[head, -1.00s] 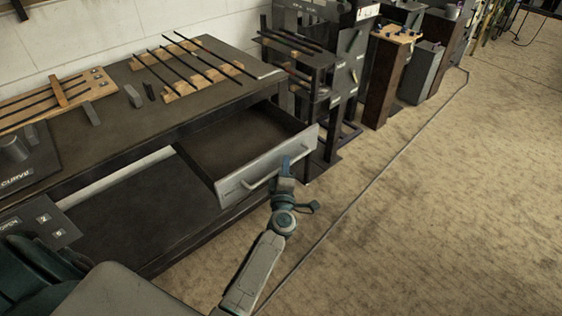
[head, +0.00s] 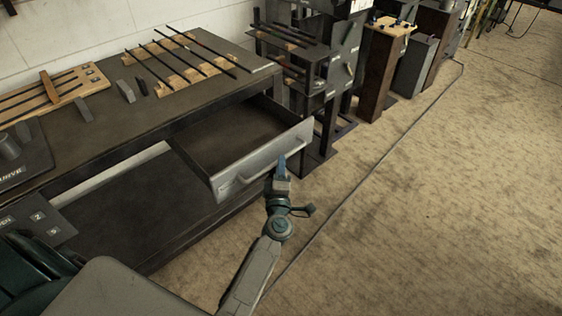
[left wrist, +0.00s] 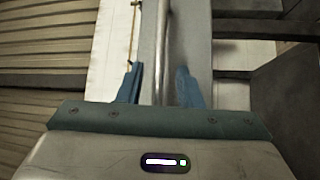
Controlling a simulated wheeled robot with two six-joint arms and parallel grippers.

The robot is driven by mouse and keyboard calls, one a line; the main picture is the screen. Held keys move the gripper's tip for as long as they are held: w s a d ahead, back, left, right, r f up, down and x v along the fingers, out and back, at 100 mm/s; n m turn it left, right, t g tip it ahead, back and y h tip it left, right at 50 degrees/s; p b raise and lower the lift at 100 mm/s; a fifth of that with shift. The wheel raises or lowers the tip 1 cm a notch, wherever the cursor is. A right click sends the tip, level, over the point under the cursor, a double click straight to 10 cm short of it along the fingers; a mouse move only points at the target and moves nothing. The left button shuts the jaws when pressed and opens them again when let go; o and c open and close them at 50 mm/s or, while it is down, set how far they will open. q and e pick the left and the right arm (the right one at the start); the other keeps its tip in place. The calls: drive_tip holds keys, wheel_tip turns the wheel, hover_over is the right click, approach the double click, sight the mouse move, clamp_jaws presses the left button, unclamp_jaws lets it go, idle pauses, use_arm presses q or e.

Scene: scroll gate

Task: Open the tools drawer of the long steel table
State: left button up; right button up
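The long steel table (head: 112,122) stands along the wall. Its drawer (head: 262,160) is pulled well out, and its dark inside looks empty. A bar handle (head: 256,174) runs across the pale drawer front; it also shows in the left wrist view as an upright bar (left wrist: 161,45). My left gripper (head: 281,165) is at the right part of the handle. In the left wrist view its blue fingers (left wrist: 160,88) stand apart, with the bar lined up between them and gaps on both sides. I cannot tell how deep the bar sits between them. My right gripper is out of view.
Rods on wooden blocks (head: 185,62) and a wooden rack (head: 50,95) lie on the tabletop. A dark stand (head: 328,80) and a brown pedestal (head: 384,75) stand past the table's right end. The floor (head: 440,210) at right is clear except for a thin dark line.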

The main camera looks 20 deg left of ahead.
use_arm(q)
drive_tip(key=b+v, duration=0.1)
drive_tip(key=v, duration=0.7)
drive_tip(key=shift+b, duration=0.3)
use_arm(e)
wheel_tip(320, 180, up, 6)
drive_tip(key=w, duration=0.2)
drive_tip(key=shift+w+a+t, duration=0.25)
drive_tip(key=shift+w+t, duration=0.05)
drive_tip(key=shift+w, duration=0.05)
